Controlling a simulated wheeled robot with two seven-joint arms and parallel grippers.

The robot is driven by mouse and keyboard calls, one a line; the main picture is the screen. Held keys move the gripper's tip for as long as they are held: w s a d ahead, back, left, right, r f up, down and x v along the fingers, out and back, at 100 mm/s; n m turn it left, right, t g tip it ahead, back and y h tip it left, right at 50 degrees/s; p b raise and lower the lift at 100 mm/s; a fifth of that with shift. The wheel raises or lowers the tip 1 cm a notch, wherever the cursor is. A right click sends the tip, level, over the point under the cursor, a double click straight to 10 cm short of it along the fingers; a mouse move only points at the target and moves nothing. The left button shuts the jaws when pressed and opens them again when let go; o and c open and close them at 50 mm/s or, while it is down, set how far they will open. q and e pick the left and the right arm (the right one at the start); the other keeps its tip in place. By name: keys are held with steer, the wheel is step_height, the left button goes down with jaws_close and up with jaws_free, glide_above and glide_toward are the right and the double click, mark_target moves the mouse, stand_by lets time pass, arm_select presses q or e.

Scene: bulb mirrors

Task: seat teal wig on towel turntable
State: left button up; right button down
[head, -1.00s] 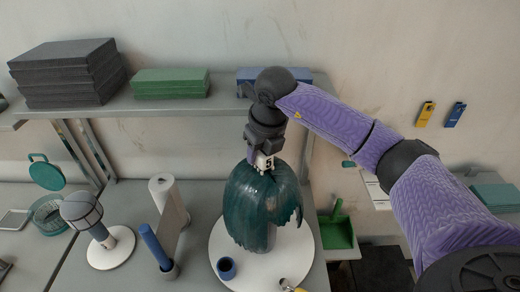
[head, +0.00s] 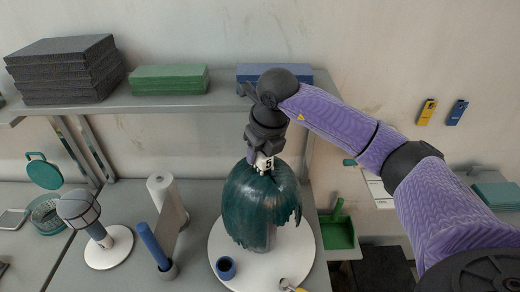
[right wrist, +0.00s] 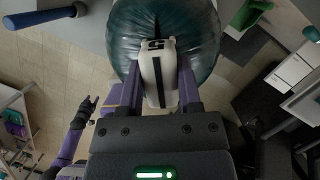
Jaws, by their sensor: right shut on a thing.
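The teal wig (head: 262,205) hangs upright over the white turntable (head: 223,262), around a pale grey form that shows below its front edge. I cannot tell whether it rests on that form. My right gripper (head: 263,160) is above the wig, shut on a white tab marked 5 at its crown. In the right wrist view the tab (right wrist: 158,75) sits between the fingers, with the glossy teal wig (right wrist: 125,35) beyond. A dark gripper at the end of a purple arm, seemingly my left gripper (right wrist: 88,104), shows small there; its jaws are unclear.
A small blue cup (head: 226,267) stands on the turntable's front left. Left of it are a blue-handled tool in a holder (head: 153,245), a white roll (head: 166,195) and a round-headed stand (head: 108,248). A shelf (head: 180,105) with stacked towels runs behind. A green dustpan (head: 338,230) is at right.

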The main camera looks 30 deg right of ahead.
steer(key=shift+f+b, duration=1.25)
steer(key=shift+f, duration=0.4)
steer(key=shift+c, duration=1)
jaws_free()
steer(key=shift+r, duration=0.15)
step_height(320, 180, up, 7)
steer(key=p, duration=0.5)
steer(key=shift+p, duration=0.4)
steer(key=shift+r, duration=0.2)
steer(key=b+v, duration=0.1)
steer(key=v, duration=0.8)
steer(key=shift+s, duration=0.2)
